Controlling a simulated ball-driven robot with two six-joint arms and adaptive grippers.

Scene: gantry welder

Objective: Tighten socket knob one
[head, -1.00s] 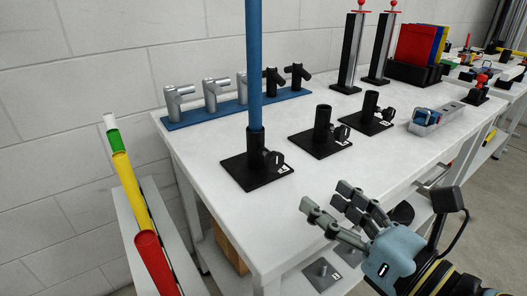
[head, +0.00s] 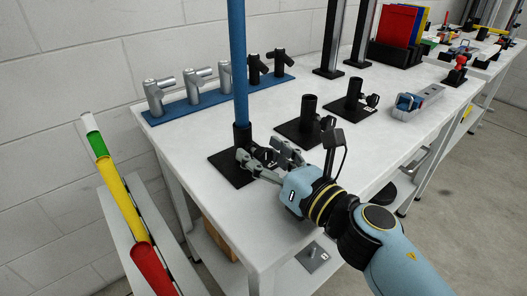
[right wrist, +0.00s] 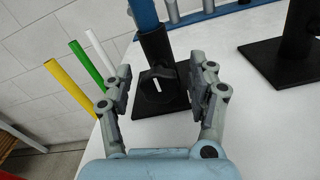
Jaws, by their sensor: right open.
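Socket one is a black tube on a square black base (head: 226,172) at the near left of the white table. A blue pole (head: 239,70) stands upright in it. Its black knob (right wrist: 158,76) shows in the right wrist view between my fingers, in front of the tube. My right gripper (head: 265,158) is open, with one finger on each side of the knob. A gap shows on both sides in the right wrist view (right wrist: 162,86). In the head view the fingers partly hide the knob and base. My left gripper is not in view.
Two empty black sockets (head: 309,108) (head: 354,92) stand to the right and behind. A blue rail (head: 180,112) with grey and black fittings lies at the back. Coloured tubes (head: 118,190) lean at the left. A grey tray (head: 418,104) sits further right.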

